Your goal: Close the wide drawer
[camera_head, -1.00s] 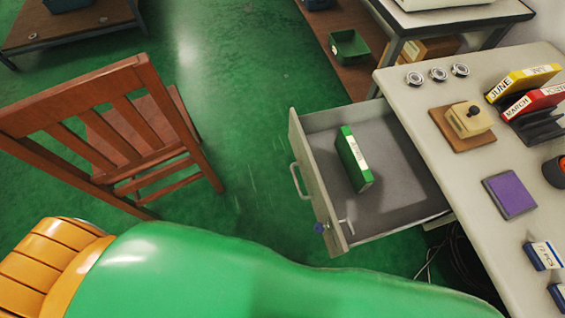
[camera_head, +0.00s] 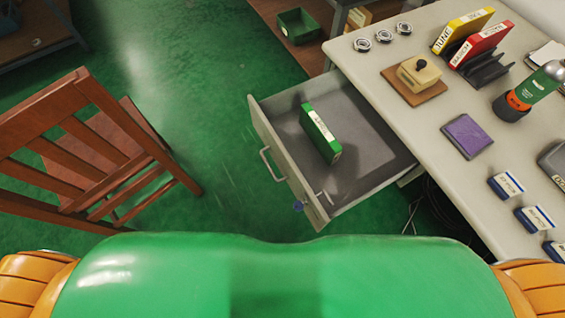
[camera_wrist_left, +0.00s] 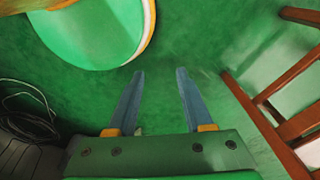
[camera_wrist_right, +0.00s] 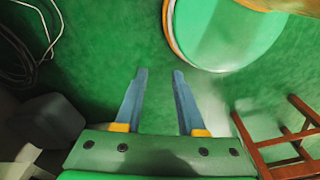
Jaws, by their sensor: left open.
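The wide drawer (camera_head: 289,180) is pulled out from the left side of the white desk in the head view. Its front has a pale bar handle (camera_head: 271,164) and a key with a blue tag (camera_head: 299,205). A green binder (camera_head: 320,133) stands inside it. My left gripper (camera_wrist_left: 159,82) is open and empty over the green floor in the left wrist view. My right gripper (camera_wrist_right: 160,80) is open and empty over the floor in the right wrist view. Neither gripper shows in the head view, and neither touches the drawer.
A wooden chair (camera_head: 95,150) stands left of the drawer, with bare green floor between them. The desk top (camera_head: 420,125) holds bearing rings (camera_head: 383,36), binders, a stamp on a wooden block, a purple pad (camera_head: 467,136) and a green-orange tool. Cables lie on the floor beneath the desk.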

